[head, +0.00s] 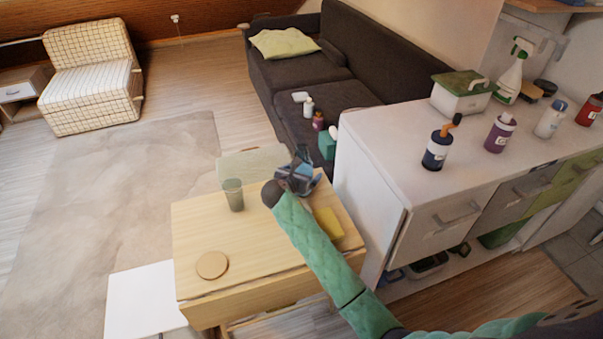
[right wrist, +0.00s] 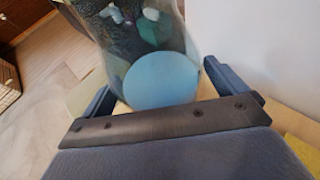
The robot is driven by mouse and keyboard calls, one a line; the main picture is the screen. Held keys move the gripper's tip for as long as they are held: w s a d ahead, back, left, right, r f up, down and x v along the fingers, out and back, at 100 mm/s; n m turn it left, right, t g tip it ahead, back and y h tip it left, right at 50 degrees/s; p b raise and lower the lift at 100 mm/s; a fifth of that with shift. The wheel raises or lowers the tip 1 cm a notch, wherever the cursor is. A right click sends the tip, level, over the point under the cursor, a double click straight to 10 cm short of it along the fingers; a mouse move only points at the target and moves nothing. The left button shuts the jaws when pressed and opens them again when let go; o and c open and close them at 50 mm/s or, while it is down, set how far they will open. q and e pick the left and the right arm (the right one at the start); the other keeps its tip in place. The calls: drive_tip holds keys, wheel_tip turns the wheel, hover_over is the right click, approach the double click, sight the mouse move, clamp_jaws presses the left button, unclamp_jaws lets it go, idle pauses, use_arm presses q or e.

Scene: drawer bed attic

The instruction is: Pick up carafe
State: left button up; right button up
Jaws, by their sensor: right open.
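The carafe (right wrist: 162,82) is a clear glass vessel with a pale blue round area at its lower end in the right wrist view. It stands between the two fingers of my right gripper (right wrist: 160,92), which are spread on either side of it. Its top is cut off by the picture edge. In the head view my right gripper (head: 299,174) is at the far right part of the wooden table (head: 215,240), and it largely hides the carafe there. I cannot tell whether the fingers touch the glass. My left gripper is not in view.
A grey-green cup (head: 233,195) stands left of my right gripper. A round wooden coaster (head: 212,265) and a yellow sponge (head: 329,224) lie on the table. A white cabinet (head: 375,150) with several bottles rises close on the right. A dark sofa (head: 300,75) is behind.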

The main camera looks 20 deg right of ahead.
drive_tip(key=c, duration=1.3)
drive_tip(key=shift+o, duration=0.2)
drive_tip(key=shift+r, duration=0.1)
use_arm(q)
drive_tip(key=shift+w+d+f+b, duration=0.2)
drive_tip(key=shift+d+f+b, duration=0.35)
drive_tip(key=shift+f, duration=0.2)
use_arm(e)
drive_tip(key=s+d+r, duration=0.8)
drive_tip(key=r, duration=0.3)
drive_tip(key=shift+d, duration=0.25)
